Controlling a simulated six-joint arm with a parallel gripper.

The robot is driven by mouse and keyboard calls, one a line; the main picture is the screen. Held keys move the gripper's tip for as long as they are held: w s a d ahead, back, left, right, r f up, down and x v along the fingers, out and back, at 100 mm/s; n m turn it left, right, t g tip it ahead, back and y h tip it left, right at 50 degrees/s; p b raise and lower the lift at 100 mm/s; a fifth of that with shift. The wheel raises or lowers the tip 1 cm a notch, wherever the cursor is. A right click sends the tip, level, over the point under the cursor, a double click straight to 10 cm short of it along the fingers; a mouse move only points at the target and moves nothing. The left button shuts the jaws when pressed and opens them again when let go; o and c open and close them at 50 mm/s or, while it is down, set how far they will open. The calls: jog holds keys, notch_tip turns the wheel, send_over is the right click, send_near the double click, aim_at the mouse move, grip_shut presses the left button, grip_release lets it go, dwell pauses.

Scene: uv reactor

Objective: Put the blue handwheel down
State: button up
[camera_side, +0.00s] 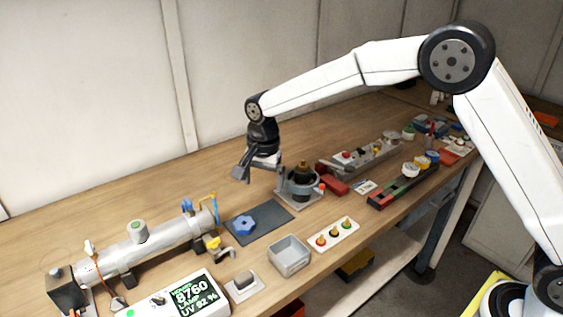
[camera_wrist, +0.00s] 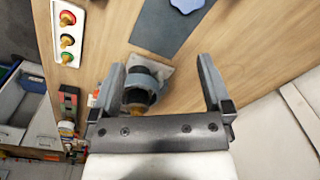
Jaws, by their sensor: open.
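The blue handwheel (camera_side: 244,225) lies flat on the dark mat (camera_side: 272,213) on the bench, right of the horizontal metal reactor tube. In the wrist view the handwheel (camera_wrist: 187,5) is cut off by the top edge, on the mat (camera_wrist: 158,33). My gripper (camera_side: 240,176) is above the bench, behind and apart from the handwheel. In the wrist view my gripper's fingers (camera_wrist: 162,82) are spread wide with nothing held between them. The handwheel's far part is out of the wrist view.
A dark cylinder in a grey holder (camera_side: 300,184) stands close to my gripper. The reactor tube (camera_side: 150,245), a display box (camera_side: 185,298), an empty grey tray (camera_side: 290,256) and a white plate with several coloured fittings (camera_side: 334,234) surround the mat. Bare bench lies behind the mat.

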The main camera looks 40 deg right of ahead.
jog(key=s+d+f+n+t, duration=0.1)
jog(key=s+d+n, duration=0.4)
jog(key=s, duration=0.7)
jog(key=s+d+f+n+t, duration=0.1)
jog(key=s+d+n, duration=0.4)
jog(key=s+d, duration=0.3)
jog(key=s, duration=0.4)
jog(key=shift+s+f+n, duration=0.15)
jog(key=shift+f+n, duration=0.1)
jog(key=shift+n, duration=0.15)
